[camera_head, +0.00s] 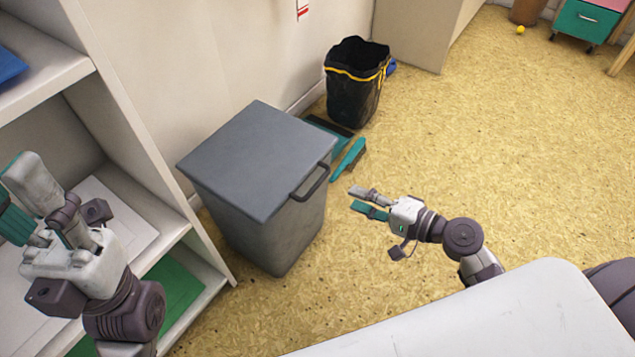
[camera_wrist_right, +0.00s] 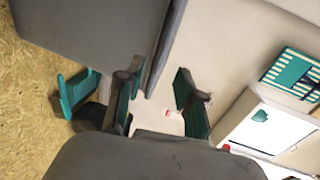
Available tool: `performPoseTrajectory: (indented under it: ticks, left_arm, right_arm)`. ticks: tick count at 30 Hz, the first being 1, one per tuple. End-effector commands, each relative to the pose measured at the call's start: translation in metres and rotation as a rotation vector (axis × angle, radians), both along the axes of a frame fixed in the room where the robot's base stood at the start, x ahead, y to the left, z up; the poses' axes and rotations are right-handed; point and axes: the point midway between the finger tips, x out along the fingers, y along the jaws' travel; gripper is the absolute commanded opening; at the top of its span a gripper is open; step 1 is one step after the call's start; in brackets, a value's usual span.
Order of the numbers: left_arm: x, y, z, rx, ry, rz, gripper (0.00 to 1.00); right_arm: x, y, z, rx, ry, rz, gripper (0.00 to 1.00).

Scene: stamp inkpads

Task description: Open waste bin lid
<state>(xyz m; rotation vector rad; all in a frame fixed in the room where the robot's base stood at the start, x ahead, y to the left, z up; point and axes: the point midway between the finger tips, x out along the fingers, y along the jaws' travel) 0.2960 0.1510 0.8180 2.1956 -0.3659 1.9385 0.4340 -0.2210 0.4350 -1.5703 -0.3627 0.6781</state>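The grey waste bin (camera_head: 265,215) stands on the floor by the wall. Its flat lid (camera_head: 258,155) is closed, with a dark bar handle (camera_head: 311,182) on its right edge. My right gripper (camera_head: 362,200) is open and empty, to the right of the handle and apart from it. In the right wrist view, the same gripper (camera_wrist_right: 155,95) has its fingers apart with nothing between them, and a grey surface, apparently the bin (camera_wrist_right: 90,30), fills the upper left. My left gripper (camera_head: 22,192) is at the left before the shelf, apparently open and empty.
A white shelf unit (camera_head: 150,165) stands left of the bin. Behind the bin are a black lined basket (camera_head: 353,100) and a teal brush (camera_head: 349,158) on the floor. A white surface (camera_head: 480,325) is at the front.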

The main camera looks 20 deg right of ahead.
Motion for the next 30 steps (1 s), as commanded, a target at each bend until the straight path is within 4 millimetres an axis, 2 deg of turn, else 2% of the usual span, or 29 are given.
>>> performPoseTrajectory:
  ticks: [9, 15, 21, 29, 30]
  left_arm:
    - [0.002, -0.001, 0.002, 0.003, -0.027, 0.002, 0.40]
    - [0.002, -0.001, 0.004, 0.005, -0.046, 0.003, 0.40]
    - [0.004, -0.002, 0.006, 0.008, -0.049, 0.003, 0.40]
    - [0.004, -0.002, 0.008, 0.008, -0.052, 0.003, 0.40]
    - [0.004, -0.002, 0.008, 0.008, -0.053, 0.003, 0.40]
  right_arm:
    - [0.054, 0.042, -0.015, 0.000, -0.005, 0.001, 0.37]
    - [0.078, 0.061, -0.022, 0.000, -0.003, 0.000, 0.37]
    - [0.087, 0.069, -0.024, -0.002, -0.002, 0.002, 0.37]
    - [0.088, 0.070, -0.024, -0.003, -0.001, 0.002, 0.37]
    - [0.088, 0.070, -0.024, -0.003, -0.001, 0.002, 0.33]
